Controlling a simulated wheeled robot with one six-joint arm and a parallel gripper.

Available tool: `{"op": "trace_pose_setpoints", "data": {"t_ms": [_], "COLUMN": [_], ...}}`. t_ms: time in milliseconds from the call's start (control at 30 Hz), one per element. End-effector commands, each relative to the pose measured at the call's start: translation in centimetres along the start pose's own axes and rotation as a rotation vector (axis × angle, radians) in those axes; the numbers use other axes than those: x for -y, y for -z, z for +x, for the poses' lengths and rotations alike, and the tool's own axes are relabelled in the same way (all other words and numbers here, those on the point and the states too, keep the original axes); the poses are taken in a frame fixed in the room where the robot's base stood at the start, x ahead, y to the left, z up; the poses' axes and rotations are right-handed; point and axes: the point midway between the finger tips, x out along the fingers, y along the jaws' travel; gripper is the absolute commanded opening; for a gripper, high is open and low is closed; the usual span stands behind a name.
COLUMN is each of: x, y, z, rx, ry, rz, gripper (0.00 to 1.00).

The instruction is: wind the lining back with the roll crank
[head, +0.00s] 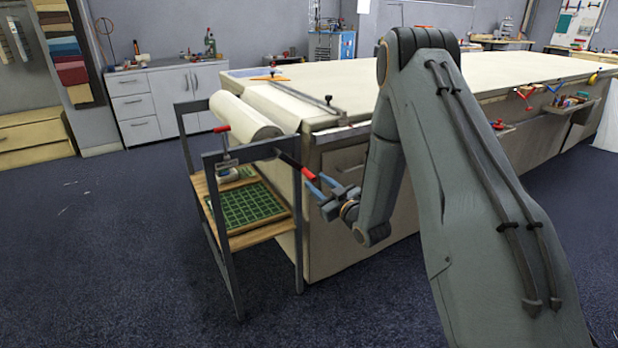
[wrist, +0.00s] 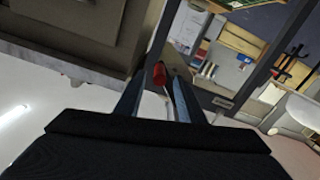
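The roll crank's red handle (head: 307,172) sticks out from the near end of the roll stand, on a dark arm. The pale roll of lining (head: 245,117) lies across the top of the stand, with pale cloth running onto the table. My gripper (head: 319,184) has blue fingers, spread apart, right at the red handle. In the wrist view the red handle (wrist: 159,74) shows between the two fingertips (wrist: 158,84), with a narrow gap seeming to remain on each side. Whether a finger touches it cannot be told.
The dark metal stand (head: 232,262) has a wooden shelf with a green gridded tray (head: 247,216). The long cloth table (head: 400,82) stands right behind my gripper, its drawer side close. A bar (head: 305,98) lies across the table end. The floor at left is clear.

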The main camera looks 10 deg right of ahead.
Motion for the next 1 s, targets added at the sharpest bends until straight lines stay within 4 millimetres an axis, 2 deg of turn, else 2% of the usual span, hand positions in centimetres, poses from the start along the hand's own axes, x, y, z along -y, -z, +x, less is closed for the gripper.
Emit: {"op": "trace_pose_setpoints", "data": {"t_ms": [200, 333, 500, 733, 767, 967, 1000], "x": [0.1, 0.0, 0.0, 0.0, 0.0, 0.0, 0.0], "y": [0.1, 0.0, 0.0, 0.0, 0.0, 0.0, 0.0], "z": [3.5, 5.0, 5.9, 6.0, 6.0, 6.0, 6.0], "rx": [-0.001, 0.000, 0.001, 0.001, 0.001, 0.002, 0.002], "ry": [0.001, 0.000, 0.000, 0.000, 0.000, 0.000, 0.000], "rz": [0.000, 0.000, 0.001, 0.001, 0.001, 0.001, 0.001], "gripper": [0.36, 0.36, 0.36, 0.36, 0.34, 0.00, 0.00]}}
